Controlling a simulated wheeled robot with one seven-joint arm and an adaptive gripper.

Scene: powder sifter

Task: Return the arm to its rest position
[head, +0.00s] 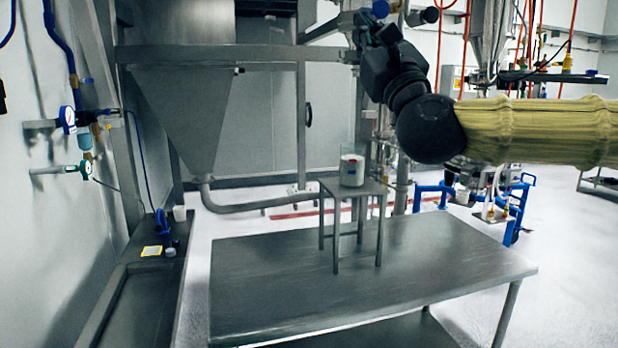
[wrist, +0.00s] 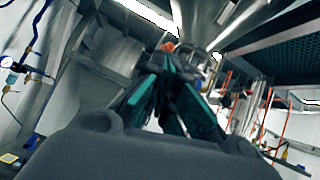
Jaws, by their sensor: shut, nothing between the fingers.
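My arm (head: 540,130) comes in from the right in the head view, in a yellowish sleeve with a black wrist. It is raised above the level of the table. My gripper (head: 368,22) points up and to the left in the head view, high near the sifter frame, where its fingertips are hard to make out. In the wrist view my gripper (wrist: 168,50) shows its teal-edged fingers drawn together at the tips with nothing between them. The wrist view looks upward past the fingers at metal equipment and ceiling lights.
A metal table (head: 290,295) carries a small stand (head: 333,187) with a glass jar of white powder (head: 352,172) on top. A steel hopper (head: 185,110) stands behind at left. Gauges (head: 68,118) line the left wall. Another steel vessel (head: 492,35) is at upper right.

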